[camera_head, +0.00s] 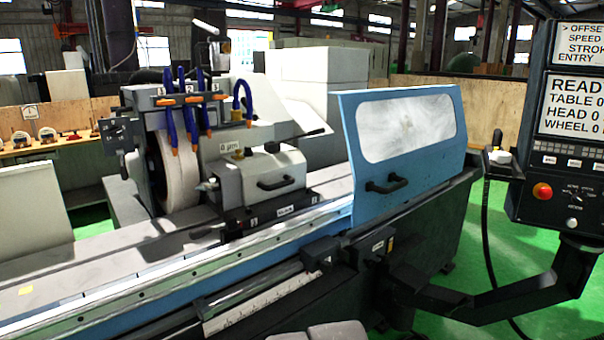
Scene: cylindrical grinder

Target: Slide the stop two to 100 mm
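Two dark stop-like blocks sit on the rail along the front of the grinder. The left block (321,254) is near the right end of the white ruled scale (265,304). The right block (374,246) has a small pale label. The label is too small to read, so I cannot tell which block is stop two. The scale's numbers are also too small to read. My gripper is not in view; a light grey rounded shape at the bottom edge may be part of my arm.
A blue sliding guard (397,150) with a window covers the right of the machine. A control panel (565,130) on a dark arm hangs at the right, reaching low toward the rail's right end.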

